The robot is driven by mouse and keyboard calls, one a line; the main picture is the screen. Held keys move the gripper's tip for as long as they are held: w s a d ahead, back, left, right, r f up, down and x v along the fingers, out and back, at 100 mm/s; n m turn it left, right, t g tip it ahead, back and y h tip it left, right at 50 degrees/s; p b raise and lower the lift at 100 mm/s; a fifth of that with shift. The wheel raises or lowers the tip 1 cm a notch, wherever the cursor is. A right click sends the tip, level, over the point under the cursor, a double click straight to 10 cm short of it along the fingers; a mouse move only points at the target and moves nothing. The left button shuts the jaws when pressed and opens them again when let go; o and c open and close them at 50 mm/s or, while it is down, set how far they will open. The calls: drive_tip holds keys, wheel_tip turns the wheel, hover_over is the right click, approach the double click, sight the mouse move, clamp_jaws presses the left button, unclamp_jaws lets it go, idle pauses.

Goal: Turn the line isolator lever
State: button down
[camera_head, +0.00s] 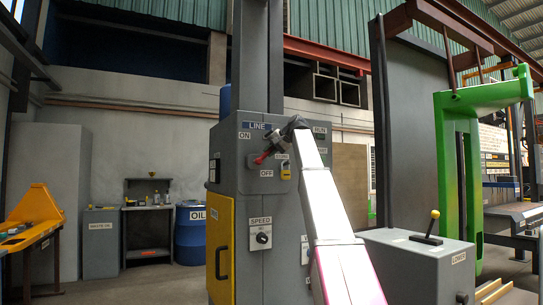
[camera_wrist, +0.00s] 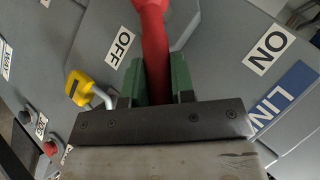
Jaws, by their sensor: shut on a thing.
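The red line isolator lever (camera_head: 262,158) is on the grey cabinet, below the blue LINE label (camera_head: 257,126). Its red end points down and left, between the ON label (camera_head: 244,135) and the OFF label (camera_head: 266,172). My gripper (camera_head: 272,148) is at the lever. In the wrist view the green fingers of my gripper (camera_wrist: 157,80) are shut on the red lever (camera_wrist: 154,45), one on each side. There the OFF label (camera_wrist: 122,47) is close to the lever's left, and the ON label (camera_wrist: 270,52) is farther right. The gripped part of the lever is partly hidden.
A yellow padlock (camera_head: 286,173) hangs just right of the OFF label; it also shows left of the fingers in the wrist view (camera_wrist: 88,88). A SPEED knob (camera_head: 262,238) is lower on the cabinet. A yellow door (camera_head: 220,250) with a handle is at its left.

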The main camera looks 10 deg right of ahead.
drive_tip(key=shift+s+a+r+n+h, duration=0.15)
drive_tip(key=shift+a+r+n+h, duration=0.25)
drive_tip(key=shift+h, duration=0.3)
drive_tip(key=c, duration=1)
unclamp_jaws()
drive_tip(key=shift+o, duration=0.2)
drive_tip(key=v, duration=1)
drive_tip(key=shift+s+r, duration=0.2)
drive_tip(key=shift+s, duration=0.15)
drive_tip(key=shift+d, duration=0.15)
